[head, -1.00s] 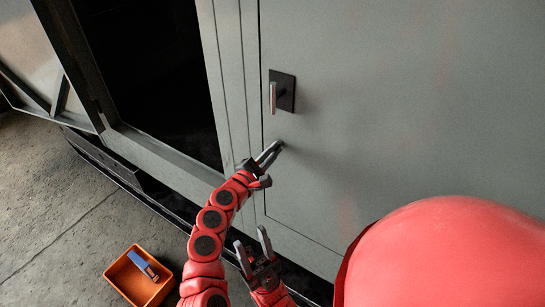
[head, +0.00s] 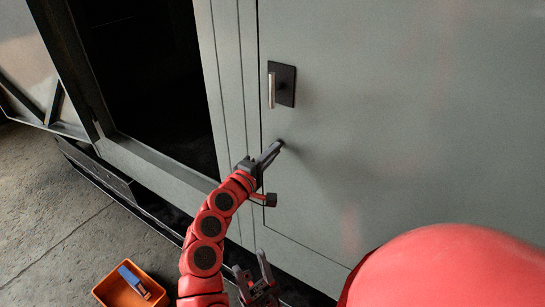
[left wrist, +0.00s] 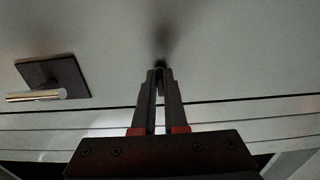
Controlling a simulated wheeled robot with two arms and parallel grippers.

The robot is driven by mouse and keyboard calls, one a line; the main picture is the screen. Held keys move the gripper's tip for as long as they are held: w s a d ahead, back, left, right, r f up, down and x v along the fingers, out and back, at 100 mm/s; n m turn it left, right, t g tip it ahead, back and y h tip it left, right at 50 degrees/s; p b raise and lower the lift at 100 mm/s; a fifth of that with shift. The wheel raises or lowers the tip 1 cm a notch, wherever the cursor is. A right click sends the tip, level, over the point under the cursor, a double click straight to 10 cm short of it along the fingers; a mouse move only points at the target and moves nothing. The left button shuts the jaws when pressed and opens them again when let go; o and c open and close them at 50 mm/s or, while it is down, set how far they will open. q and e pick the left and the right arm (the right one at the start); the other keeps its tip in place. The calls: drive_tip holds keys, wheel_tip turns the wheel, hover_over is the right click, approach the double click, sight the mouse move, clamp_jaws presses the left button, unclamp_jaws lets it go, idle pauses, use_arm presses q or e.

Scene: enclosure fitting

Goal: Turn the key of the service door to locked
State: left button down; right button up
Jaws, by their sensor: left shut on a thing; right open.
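The grey service door (head: 400,130) fills the right of the head view and looks closed, with a dark handle plate (head: 288,86) and a pale bar handle (head: 271,90). My left gripper (head: 279,146) is at the door face below the handle. In the left wrist view its fingertips (left wrist: 159,72) are nearly together at the door. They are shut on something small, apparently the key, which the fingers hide. Which way the key is turned cannot be seen. My right gripper (head: 253,272) is open and empty, low in the head view, apart from the door.
A dark open doorway (head: 155,85) lies left of the service door, beyond a grey frame post (head: 226,90). An orange bin (head: 110,292) holding a blue-handled item (head: 134,280) stands on the concrete floor (head: 50,215) at the lower left.

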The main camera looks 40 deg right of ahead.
idle(0.5)
use_arm(q)
drive_tip(key=c, duration=1)
unclamp_jaws()
drive_tip(key=shift+o, duration=0.2)
drive_tip(key=b+v, duration=0.3)
drive_tip(key=v, duration=1.4)
drive_tip(key=shift+a, duration=0.2)
